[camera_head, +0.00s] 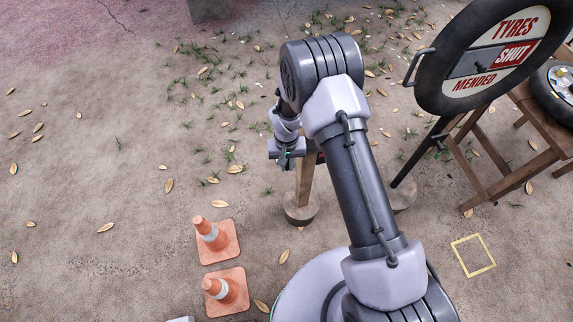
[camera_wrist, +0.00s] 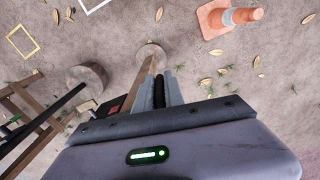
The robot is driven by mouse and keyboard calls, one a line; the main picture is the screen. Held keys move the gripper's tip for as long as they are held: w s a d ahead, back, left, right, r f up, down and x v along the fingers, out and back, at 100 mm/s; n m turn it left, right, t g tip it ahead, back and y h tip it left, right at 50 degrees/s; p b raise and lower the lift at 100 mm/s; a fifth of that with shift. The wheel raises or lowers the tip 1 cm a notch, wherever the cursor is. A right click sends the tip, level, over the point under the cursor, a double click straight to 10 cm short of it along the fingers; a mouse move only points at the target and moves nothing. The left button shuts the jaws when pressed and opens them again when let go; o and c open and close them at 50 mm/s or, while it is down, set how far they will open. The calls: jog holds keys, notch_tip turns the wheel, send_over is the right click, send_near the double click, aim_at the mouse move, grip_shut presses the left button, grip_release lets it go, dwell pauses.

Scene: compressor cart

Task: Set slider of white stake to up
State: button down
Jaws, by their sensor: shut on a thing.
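A pale wooden stake, which I take for the white stake (camera_head: 304,182), stands in a round base; its upper part is hidden behind my gripper and arm in the head view. The stake also shows in the wrist view (camera_wrist: 143,82), running up to my fingers. My gripper (camera_wrist: 165,92) is shut at the stake, with the fingers close together on a small dark part, apparently its slider. In the head view my gripper (camera_head: 287,150) is seen from the side, fingers mostly hidden. The slider's height on the stake cannot be told.
A dark stake (camera_head: 419,154) in a round base stands to the right, near a wooden stand (camera_head: 480,165) and the round tyre sign (camera_head: 493,55). Two orange cones (camera_head: 212,236) stand front left. A yellow square outline (camera_head: 473,256) lies right.

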jog(key=c, duration=1.5)
grip_release()
jog(key=shift+w+d+r, duration=0.1)
jog(key=shift+w, duration=0.05)
notch_tip(320, 180, up, 17)
jog(key=p, duration=0.3)
jog(key=shift+r+p, duration=0.2)
jog(key=shift+p, duration=0.2)
